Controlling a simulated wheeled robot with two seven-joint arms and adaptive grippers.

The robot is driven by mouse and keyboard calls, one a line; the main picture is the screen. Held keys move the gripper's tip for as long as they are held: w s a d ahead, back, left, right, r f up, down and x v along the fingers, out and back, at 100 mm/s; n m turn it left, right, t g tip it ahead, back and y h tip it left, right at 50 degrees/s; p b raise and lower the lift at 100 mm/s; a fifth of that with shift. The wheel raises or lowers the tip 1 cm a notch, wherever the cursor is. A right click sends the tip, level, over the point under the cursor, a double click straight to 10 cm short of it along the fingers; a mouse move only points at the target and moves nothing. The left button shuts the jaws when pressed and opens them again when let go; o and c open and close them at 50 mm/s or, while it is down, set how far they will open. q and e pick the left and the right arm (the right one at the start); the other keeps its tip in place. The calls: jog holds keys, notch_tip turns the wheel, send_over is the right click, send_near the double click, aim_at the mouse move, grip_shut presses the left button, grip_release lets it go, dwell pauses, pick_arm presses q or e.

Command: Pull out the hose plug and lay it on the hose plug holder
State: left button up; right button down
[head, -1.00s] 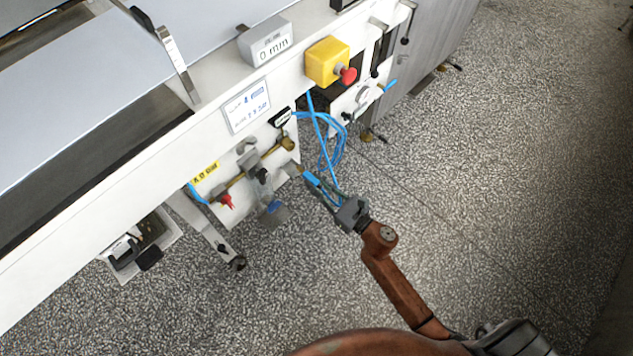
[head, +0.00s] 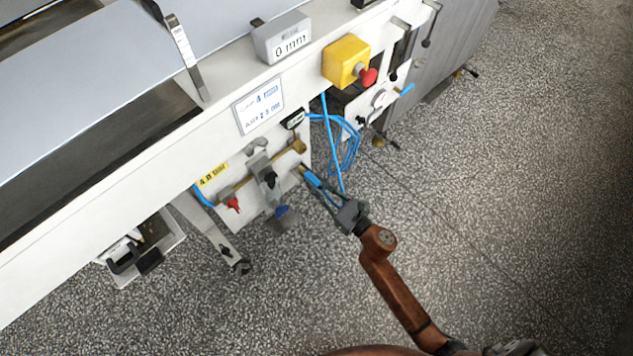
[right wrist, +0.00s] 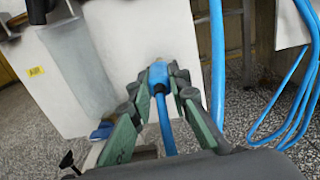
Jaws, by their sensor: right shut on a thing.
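The hose plug (head: 312,179) is blue with a metal tip. My right gripper (head: 319,187) is shut on it in front of the white machine panel. The tip points up and left in the head view, below a brass fitting (head: 299,146), with a small gap seeming to lie between them. In the right wrist view the plug (right wrist: 158,76) sits between the green-grey fingers (right wrist: 158,85), its blue hose running back toward the palm. I cannot tell which fixture is the hose plug holder. My left gripper is not in view.
A grey valve bracket (head: 263,173) and a red-handled tap (head: 233,204) sit left of the plug. Coiled blue hose (head: 347,150) hangs to its right. A yellow box with a red button (head: 347,62) is above. Speckled floor (head: 480,220) is clear at right.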

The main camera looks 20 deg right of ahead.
jog(key=c, duration=1.7)
grip_release()
jog(key=shift+c, duration=0.2)
jog(key=shift+s+d+f, duration=0.1)
jog(key=shift+s, duration=0.2)
jog(key=v, duration=1.1)
jog(key=shift+s, duration=0.2)
